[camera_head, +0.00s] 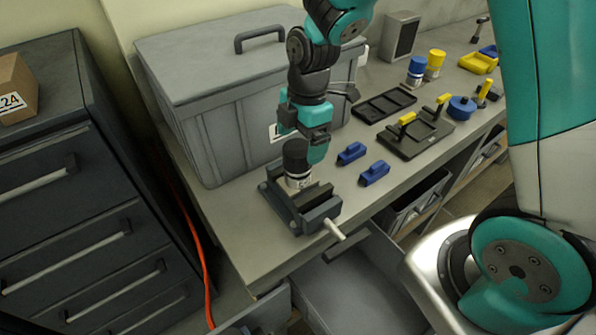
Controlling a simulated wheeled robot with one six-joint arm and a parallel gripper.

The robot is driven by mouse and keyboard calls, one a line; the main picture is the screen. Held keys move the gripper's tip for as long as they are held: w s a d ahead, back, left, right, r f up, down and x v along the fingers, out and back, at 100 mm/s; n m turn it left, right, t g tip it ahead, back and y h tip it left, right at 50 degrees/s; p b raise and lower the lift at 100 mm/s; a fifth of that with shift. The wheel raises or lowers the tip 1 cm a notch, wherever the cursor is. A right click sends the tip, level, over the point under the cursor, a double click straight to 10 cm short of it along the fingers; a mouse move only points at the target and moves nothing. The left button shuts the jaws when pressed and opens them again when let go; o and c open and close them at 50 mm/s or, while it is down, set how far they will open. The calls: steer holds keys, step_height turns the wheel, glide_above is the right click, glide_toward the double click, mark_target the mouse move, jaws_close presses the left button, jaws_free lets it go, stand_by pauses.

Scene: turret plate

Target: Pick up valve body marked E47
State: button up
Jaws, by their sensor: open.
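No mark E47 is legible to me in this view. Two small blue handled parts, one (352,153) farther back and one (374,173) nearer, lie on the bench right of the vise; I cannot tell whether either is the valve body. A dark cylindrical part with a white label band (298,181) stands upright at the dark vise (313,214); its label is too small to read. My gripper (303,148) is open and points down right above this dark part. I cannot tell whether the fingers touch it.
A large grey lidded bin (215,95) stands behind my gripper. A dark plate with yellow handles (415,137), a dark tray (384,104), and blue and yellow cylinders lie farther right. An open drawer (350,285) is below the bench's front edge. A dark drawer cabinet (60,200) stands left.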

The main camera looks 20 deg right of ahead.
mark_target(298, 148)
steer(key=shift+w+a+f+p, duration=0.15)
steer(key=shift+f+p, duration=0.4)
steer(key=shift+f, duration=0.65)
steer(key=shift+a+f+p, duration=0.2)
steer(key=shift+f+p, duration=0.3)
steer(key=shift+f, duration=0.7)
steer(key=shift+c, duration=0.2)
jaws_close()
